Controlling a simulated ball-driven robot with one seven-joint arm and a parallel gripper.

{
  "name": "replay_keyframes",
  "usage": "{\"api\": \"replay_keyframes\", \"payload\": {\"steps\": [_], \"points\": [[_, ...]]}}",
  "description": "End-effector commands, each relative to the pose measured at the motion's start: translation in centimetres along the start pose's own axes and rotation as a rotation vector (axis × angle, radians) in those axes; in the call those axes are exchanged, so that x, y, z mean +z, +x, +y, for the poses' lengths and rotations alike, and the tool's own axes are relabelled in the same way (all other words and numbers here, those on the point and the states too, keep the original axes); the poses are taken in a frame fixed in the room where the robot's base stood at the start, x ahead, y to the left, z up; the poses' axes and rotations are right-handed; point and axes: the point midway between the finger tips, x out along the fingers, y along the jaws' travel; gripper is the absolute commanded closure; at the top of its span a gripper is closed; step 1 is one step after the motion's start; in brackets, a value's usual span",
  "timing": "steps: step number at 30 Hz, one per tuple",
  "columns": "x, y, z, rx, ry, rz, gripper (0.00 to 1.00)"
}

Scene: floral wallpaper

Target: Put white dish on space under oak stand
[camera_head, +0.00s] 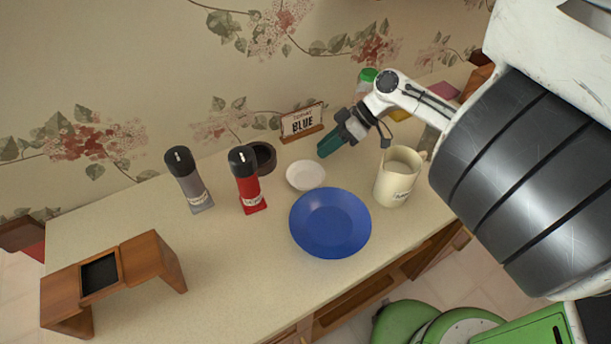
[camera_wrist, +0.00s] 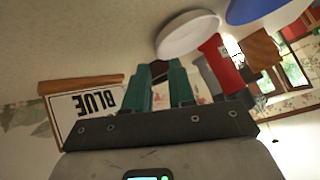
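The white dish (camera_head: 305,175) is a small shallow round dish on the counter, between the blue bowl and the sign. It also shows in the wrist view (camera_wrist: 188,36), beyond my fingertips. The oak stand (camera_head: 150,262) is a brown wooden bridge shape at the left end of the counter, with a dark square inset on top. The space beneath it is mostly hidden by its top and sides. My gripper (camera_head: 326,148) has green fingers and is above and right of the dish, apart from it. In the wrist view its fingers (camera_wrist: 160,72) are spread with nothing held between them.
A blue bowl (camera_head: 330,223) sits close in front of the dish. A red mill (camera_head: 247,182), a grey mill (camera_head: 189,182) and a dark round dish (camera_head: 264,157) stand left of it. A sign (camera_head: 302,123) stands behind; a cream jug (camera_head: 398,178) stands right. Counter before the mills is clear.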

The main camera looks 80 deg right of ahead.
Motion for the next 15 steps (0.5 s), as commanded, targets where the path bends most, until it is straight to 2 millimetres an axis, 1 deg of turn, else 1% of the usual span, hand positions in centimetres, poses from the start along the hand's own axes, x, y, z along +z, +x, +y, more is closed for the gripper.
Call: {"api": "replay_keyframes", "payload": {"steps": [4, 9, 12, 15], "points": [[0.0, 1.5, -0.1, -0.003, 0.001, 0.0, 0.76], [0.2, 4.0, 0.0, -0.003, 0.001, 0.001, 0.76], [0.2, 4.9, 0.1, -0.001, 0.0, 0.0, 0.76], [0.3, 5.2, 0.1, 0.0, 0.0, 0.0, 0.76]]}}
